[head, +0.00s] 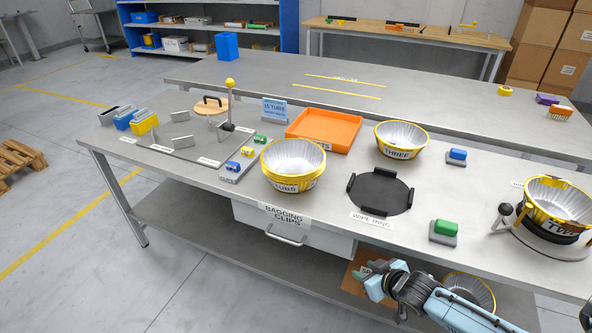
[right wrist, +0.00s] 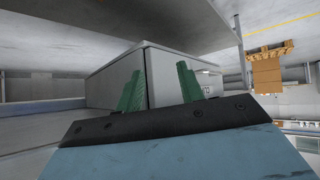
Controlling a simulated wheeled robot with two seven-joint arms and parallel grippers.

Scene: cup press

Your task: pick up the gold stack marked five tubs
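A gold-rimmed stack of silver tubs (head: 293,160) stands on the table left of centre; its label reads "TUBS", and I cannot read any number on it. A smaller gold stack marked "THREE" (head: 401,140) stands behind and right of it. Another gold stack (head: 558,203) sits in a black ring on a stand at the right edge, its label partly readable. My right gripper (head: 376,281) is in front of the table's front edge, apart from all stacks. In the right wrist view its two green fingers (right wrist: 160,88) stand apart with nothing between them. My left gripper is out of view.
The table (head: 330,185) has a drawer marked "BAGGING CLIPS" (head: 290,228) under its front edge. A black wipe ring plate (head: 380,194), an orange tray (head: 324,131) and a green block (head: 445,228) stand near the stacks. A gold tub (head: 470,288) shows below the table, behind my arm.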

